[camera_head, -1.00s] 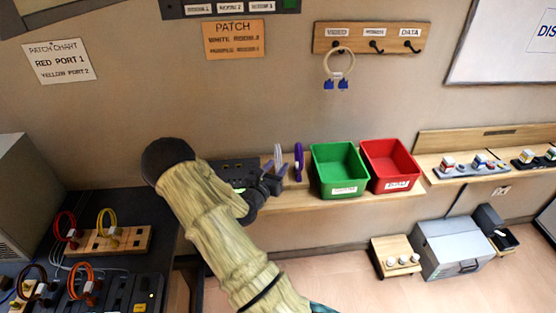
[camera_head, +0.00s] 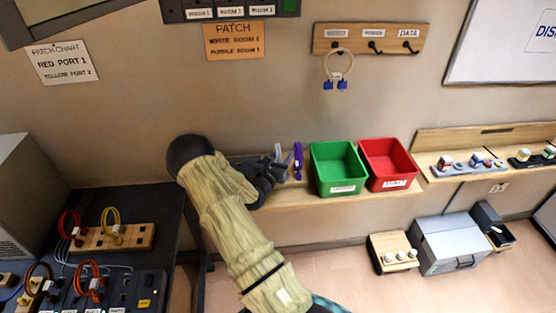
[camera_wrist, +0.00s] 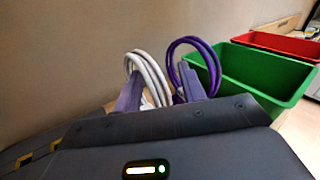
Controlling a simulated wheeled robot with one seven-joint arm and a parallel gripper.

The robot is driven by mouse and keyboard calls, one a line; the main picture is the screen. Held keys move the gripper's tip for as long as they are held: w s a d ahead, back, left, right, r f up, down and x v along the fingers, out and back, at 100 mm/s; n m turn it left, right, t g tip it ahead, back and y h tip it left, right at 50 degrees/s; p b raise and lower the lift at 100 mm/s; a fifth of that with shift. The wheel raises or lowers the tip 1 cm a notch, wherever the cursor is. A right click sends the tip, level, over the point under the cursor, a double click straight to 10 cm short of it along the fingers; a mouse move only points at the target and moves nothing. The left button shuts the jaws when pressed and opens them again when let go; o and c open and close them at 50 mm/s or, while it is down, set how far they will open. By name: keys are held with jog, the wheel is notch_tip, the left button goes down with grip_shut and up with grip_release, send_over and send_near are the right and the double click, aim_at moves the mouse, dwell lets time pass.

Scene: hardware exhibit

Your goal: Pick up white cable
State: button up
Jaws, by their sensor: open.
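The white cable (camera_wrist: 152,72) hangs in a loop in the wrist view, seen in the gap between the two fingers of my gripper (camera_wrist: 162,64). A purple cable (camera_wrist: 207,58) hangs just to its right, beside and partly behind the right finger. My gripper is open, and I cannot tell whether a finger touches the white cable. In the head view my gripper (camera_head: 279,165) is at the wall shelf, left of the purple cable (camera_head: 298,158). The white cable is mostly hidden there behind my gripper.
A green bin (camera_head: 338,168) and a red bin (camera_head: 388,163) stand on the shelf (camera_head: 290,198) right of the cables. Another looped cable (camera_head: 340,66) hangs on the wall hooks above. A dark bench with cable ports (camera_head: 113,240) is at the left.

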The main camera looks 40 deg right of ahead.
dwell(0.4)
grip_shut()
notch_tip(320, 180, up, 10)
jog(key=b, duration=0.2)
jog(key=shift+b, duration=0.3)
dwell(0.3)
jog(key=shift+r, duration=0.1)
dwell(0.4)
